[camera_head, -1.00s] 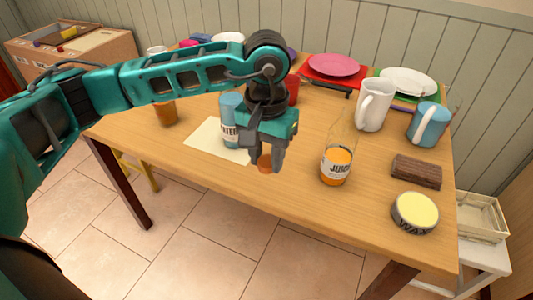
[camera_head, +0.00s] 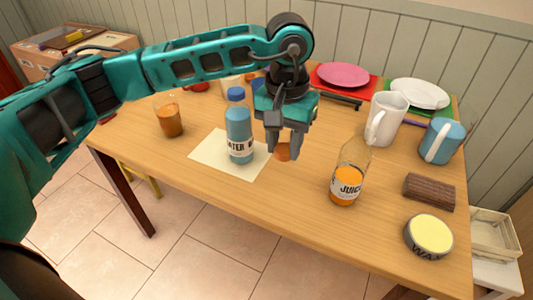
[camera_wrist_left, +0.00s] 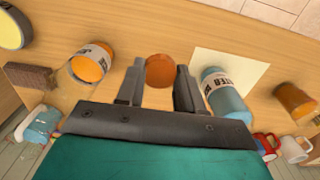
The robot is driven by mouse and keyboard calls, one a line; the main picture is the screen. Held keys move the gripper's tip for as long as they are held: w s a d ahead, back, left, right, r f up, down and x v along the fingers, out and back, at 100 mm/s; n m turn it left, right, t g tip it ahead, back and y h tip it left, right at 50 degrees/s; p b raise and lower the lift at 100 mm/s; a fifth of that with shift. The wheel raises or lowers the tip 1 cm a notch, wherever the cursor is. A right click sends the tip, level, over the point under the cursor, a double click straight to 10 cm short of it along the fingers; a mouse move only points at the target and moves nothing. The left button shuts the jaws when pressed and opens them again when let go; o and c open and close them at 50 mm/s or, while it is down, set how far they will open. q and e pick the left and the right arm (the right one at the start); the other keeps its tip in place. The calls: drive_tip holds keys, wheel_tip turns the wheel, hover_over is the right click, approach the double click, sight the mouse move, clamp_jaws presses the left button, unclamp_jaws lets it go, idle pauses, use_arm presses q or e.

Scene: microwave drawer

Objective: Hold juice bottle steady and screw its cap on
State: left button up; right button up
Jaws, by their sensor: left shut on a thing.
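The juice bottle (camera_head: 346,188) stands upright and uncapped on the table, with orange juice in its lower part and a clear neck. It also shows in the left wrist view (camera_wrist_left: 91,64). My left gripper (camera_head: 285,148) points down, left of the juice bottle and apart from it. It is shut on an orange cap (camera_head: 283,152), held between the fingertips above the table. The cap also shows between the fingers in the left wrist view (camera_wrist_left: 160,70). My right gripper is not in view.
A blue water bottle (camera_head: 239,130) stands on a paper sheet (camera_head: 208,150) left of my gripper. A glass of orange drink (camera_head: 169,117), white mug (camera_head: 387,118), blue mug (camera_head: 440,140), brown block (camera_head: 429,192) and wax tin (camera_head: 428,237) surround the area. The front middle is clear.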

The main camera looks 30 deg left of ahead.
use_arm(q)
drive_tip(key=w+d+r, duration=0.5)
drive_tip(key=d+r, duration=0.2)
wheel_tip(320, 180, up, 6)
hover_over(364, 131)
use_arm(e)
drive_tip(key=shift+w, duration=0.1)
use_arm(q)
drive_tip(key=shift+f, duration=0.1)
drive_tip(key=shift+f, duration=1.95)
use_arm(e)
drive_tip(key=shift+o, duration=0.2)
